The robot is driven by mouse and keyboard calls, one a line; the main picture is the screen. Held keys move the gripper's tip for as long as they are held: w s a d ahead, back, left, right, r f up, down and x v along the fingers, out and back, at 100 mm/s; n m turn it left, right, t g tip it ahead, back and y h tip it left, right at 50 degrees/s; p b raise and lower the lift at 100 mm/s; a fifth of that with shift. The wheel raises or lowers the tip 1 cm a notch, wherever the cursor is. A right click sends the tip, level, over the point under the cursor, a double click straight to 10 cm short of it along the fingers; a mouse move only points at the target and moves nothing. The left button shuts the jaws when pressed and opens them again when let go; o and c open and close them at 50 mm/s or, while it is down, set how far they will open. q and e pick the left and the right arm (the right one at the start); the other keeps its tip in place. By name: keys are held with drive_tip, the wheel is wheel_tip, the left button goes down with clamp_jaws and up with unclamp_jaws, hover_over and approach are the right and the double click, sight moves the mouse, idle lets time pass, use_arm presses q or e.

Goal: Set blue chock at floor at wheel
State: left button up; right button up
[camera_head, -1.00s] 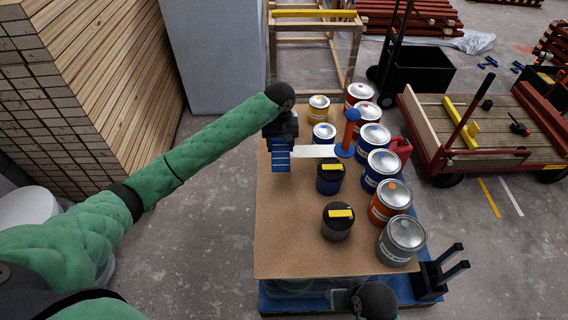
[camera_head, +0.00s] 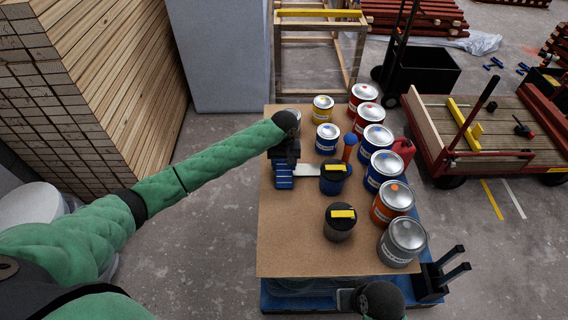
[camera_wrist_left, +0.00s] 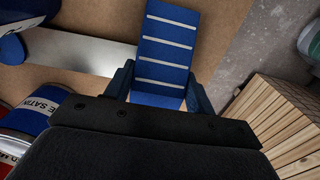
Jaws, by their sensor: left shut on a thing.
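The blue chock (camera_head: 284,178), with white stripes, is in my left gripper (camera_head: 284,165) above the left side of the tabletop; the fingers stand at both its sides in the left wrist view. The strip also shows in the left wrist view (camera_wrist_left: 85,52). A cart wheel (camera_head: 449,182) is on the floor at right, under the wooden cart (camera_head: 500,125). My right gripper (camera_head: 461,258), dark and two-pronged, is open and empty at the lower right.
Several paint cans, including an orange one (camera_head: 392,203), line the right side of the table (camera_head: 290,245). A dark can (camera_head: 340,222) stands nearer the middle. Stacked timber (camera_head: 110,80) is at left. Bare floor (camera_head: 500,250) with painted lines lies at right.

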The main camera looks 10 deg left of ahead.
use_arm(q)
drive_tip(key=o, duration=1.4)
